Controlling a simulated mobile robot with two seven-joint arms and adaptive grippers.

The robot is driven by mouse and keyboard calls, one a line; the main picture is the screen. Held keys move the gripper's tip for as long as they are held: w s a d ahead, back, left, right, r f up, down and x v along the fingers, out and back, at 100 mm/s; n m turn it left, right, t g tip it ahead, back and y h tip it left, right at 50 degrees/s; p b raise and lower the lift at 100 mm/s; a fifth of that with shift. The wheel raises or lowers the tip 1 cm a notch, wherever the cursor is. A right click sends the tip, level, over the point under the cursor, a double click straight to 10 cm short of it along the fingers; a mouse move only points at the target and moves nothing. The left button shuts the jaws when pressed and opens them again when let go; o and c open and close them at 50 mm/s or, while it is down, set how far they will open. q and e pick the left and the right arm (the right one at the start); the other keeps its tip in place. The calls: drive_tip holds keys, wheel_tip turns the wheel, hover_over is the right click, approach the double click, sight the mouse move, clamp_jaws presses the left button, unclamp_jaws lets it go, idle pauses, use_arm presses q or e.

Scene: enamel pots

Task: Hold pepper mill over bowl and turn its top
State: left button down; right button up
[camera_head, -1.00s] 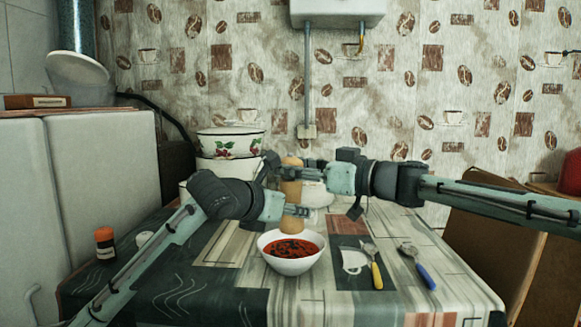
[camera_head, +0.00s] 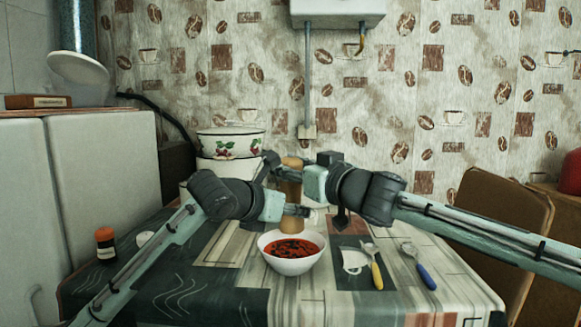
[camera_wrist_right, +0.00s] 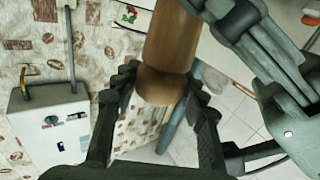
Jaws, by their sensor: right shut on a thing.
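The wooden pepper mill (camera_head: 291,222) stands upright in the air, its lower end just above the far rim of the white bowl (camera_head: 290,269) in the head view. The bowl holds red soup. My left gripper (camera_head: 291,208) is closed around the mill's body; my own wrist hides part of this grip. My right gripper (camera_head: 290,174) is shut on the mill's upper part. In the right wrist view, the mill's rounded top (camera_wrist_right: 160,86) sits between the right fingers (camera_wrist_right: 160,92), with the left gripper at upper right.
A yellow-handled spoon (camera_head: 376,272) and a blue-handled spoon (camera_head: 425,275) lie right of the bowl. Enamel pots (camera_head: 230,145) are stacked behind my left arm. The table's front is clear.

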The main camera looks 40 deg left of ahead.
drive_tip(key=shift+s+a+m+t+h, duration=0.2)
drive_tip(key=shift+m+t+h, duration=0.2)
drive_tip(key=shift+m+t, duration=0.35)
drive_tip(key=shift+d+t, duration=0.1)
drive_tip(key=shift+t, duration=0.25)
drive_tip(key=shift+w+d+h, duration=0.1)
drive_tip(key=shift+h, duration=0.2)
drive_tip(key=o, duration=1.2)
drive_tip(key=shift+w, duration=0.1)
drive_tip(key=shift+d, duration=0.1)
drive_tip(key=v, duration=1.2)
drive_tip(key=shift+f, duration=0.1)
